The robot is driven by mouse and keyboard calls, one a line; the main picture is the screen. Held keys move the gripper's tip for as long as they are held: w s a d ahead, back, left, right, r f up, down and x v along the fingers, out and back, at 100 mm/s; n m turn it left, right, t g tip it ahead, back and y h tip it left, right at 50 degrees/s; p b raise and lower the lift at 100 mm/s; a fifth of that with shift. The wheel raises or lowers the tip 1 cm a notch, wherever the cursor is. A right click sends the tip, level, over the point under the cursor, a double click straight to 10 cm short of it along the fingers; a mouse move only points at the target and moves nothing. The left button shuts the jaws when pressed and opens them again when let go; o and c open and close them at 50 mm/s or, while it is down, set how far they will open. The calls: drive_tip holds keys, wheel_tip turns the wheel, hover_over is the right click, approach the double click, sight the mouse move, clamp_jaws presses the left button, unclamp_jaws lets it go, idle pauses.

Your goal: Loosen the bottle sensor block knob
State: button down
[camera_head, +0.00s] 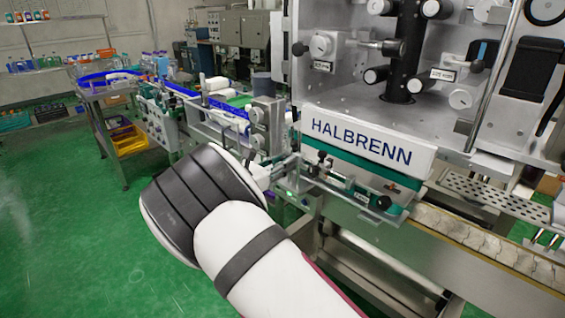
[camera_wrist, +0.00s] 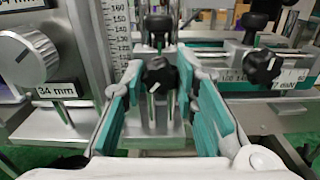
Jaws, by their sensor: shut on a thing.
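A black lobed knob (camera_wrist: 157,72) with a white pointer line is in the middle of the wrist view, on a metal block with two upright rods. It looks like the bottle sensor block knob. My gripper (camera_wrist: 161,84) has its teal-padded fingers on both sides of this knob and is shut on it. In the head view my gripper (camera_head: 268,174) reaches the machine's front rail, and my own arm hides part of it. The held knob cannot be made out clearly there.
A second black knob (camera_wrist: 262,66) sits on a horizontal scale bar to the right. A grey dial (camera_wrist: 29,62) labelled 34 mm is at left, beside a vertical scale (camera_wrist: 119,30). The HALBRENN panel (camera_head: 362,143) is above and right of my gripper. Green floor is open at left.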

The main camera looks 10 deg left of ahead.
drive_tip(key=c, duration=1.3)
unclamp_jaws()
drive_tip(key=v, duration=1.2)
drive_tip(key=shift+a, duration=0.1)
